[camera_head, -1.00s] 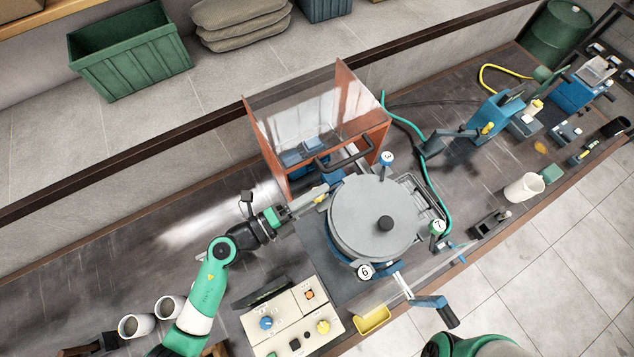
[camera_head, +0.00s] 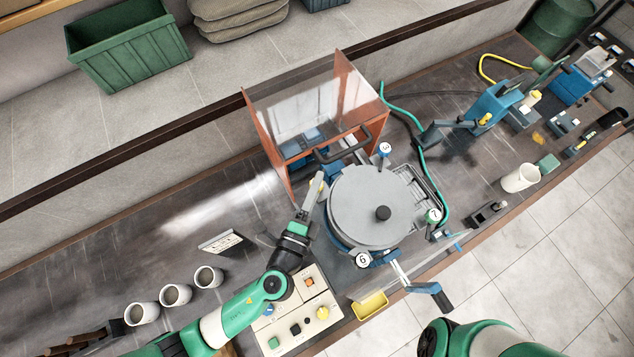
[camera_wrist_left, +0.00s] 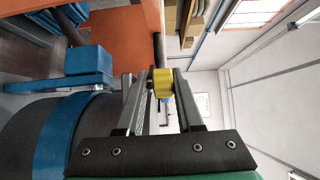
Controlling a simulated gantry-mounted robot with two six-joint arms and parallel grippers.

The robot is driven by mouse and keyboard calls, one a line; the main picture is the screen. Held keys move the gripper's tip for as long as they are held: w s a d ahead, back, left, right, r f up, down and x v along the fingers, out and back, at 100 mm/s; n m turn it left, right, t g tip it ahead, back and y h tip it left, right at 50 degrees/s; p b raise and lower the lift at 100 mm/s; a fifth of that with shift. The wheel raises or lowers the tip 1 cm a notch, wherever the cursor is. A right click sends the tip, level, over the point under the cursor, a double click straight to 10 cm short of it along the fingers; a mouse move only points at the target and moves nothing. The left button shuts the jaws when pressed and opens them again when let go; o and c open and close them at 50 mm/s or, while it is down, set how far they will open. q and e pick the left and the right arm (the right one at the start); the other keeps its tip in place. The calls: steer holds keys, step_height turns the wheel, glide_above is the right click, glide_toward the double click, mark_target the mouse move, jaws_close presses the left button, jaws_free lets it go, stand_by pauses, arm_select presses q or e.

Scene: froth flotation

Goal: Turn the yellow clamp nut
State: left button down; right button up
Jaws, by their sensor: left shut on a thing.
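The yellow clamp nut (camera_wrist_left: 163,84) shows in the left wrist view between the two grey fingers of my left gripper (camera_wrist_left: 160,88). The fingers are shut on it. In the head view my left gripper (camera_head: 318,190) reaches up to the left side of the round grey-lidded vessel (camera_head: 365,205), and only a small bit of yellow shows at its tips. The nut sits beside the vessel's blue band (camera_wrist_left: 55,150), which shows at the left of the wrist view. My right gripper is not in view.
An orange-framed clear guard (camera_head: 262,140) stands just behind the gripper. A control panel (camera_head: 305,325) lies below my left arm. Several white cups (camera_head: 175,294) and a small tilted sign (camera_head: 220,242) stand to the left. The bench's left middle is clear.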

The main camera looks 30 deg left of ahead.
arm_select(q)
steer(key=shift+r, duration=0.35)
steer(key=c, duration=0.7)
jaws_free()
steer(key=shift+a, duration=0.2)
steer(key=shift+f, duration=0.1)
steer(key=shift+d, duration=0.1)
